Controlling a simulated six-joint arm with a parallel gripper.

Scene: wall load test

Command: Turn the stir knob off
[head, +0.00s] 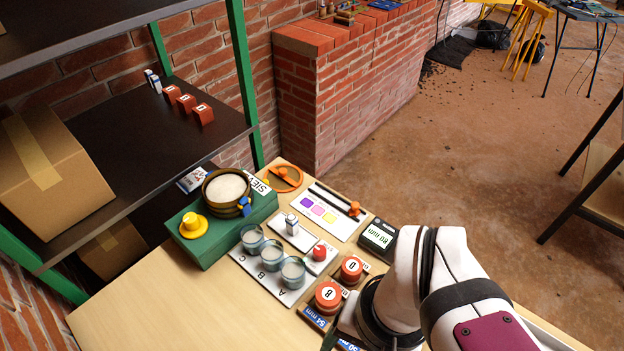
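A larger yellow knob-like piece (192,223) is on the green box (222,243) at the left. My arm comes in from the bottom right and bends down over the table's front right. No contact between my arm and either knob is visible.
Three glass jars (270,255) stand on a board marked A, B, C. A bowl of pale material (227,188) is on the green box. Red weights (328,296) and a digital display (378,236) are close to my arm. The table's front left (180,310) is clear.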

